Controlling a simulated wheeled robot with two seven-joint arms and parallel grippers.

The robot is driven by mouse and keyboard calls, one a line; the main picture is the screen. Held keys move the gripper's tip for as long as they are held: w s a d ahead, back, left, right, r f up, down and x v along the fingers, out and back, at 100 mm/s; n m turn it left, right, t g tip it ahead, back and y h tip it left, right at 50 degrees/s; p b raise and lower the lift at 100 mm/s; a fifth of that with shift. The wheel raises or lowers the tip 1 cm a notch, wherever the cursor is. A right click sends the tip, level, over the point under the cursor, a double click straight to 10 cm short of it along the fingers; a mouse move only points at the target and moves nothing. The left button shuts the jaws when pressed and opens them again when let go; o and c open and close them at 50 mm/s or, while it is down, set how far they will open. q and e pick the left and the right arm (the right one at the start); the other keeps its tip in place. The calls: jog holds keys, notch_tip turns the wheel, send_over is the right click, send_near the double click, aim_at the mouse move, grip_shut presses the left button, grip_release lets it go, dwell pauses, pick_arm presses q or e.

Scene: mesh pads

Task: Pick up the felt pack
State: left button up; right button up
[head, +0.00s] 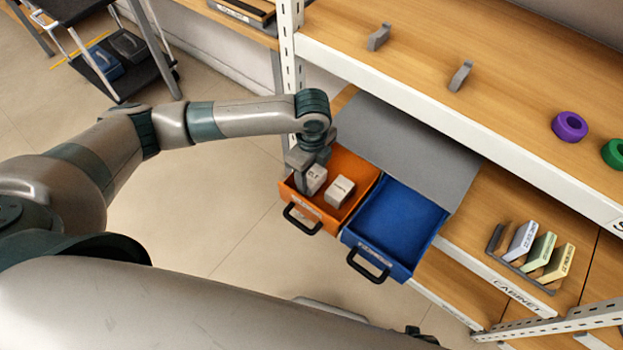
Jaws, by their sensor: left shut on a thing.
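Two small white packs lie in the open orange drawer (361,188). The left one, which I take for the felt pack (317,177), has a small label that is partly hidden and hard to read. My left gripper (303,178) reaches down into the drawer's left side and is shut on this pack, covering part of it. The other white pack (340,191) sits just to the right, apart from the gripper, with a label too small to read. My right gripper is not in view.
An open, empty blue drawer (400,228) stands right of the orange one, under a grey panel (400,140). The wooden shelf above holds grey brackets (461,76), a purple ring (569,126) and a green ring (614,153). Coloured cards (540,251) stand in a rack at right.

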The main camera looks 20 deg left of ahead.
pick_arm(q)
jog(key=s+d+r, duration=0.1)
jog(key=d+r, duration=0.6)
jog(key=d, duration=0.4)
jog(key=shift+s+d+r, duration=0.2)
jog(key=shift+s+d, duration=0.1)
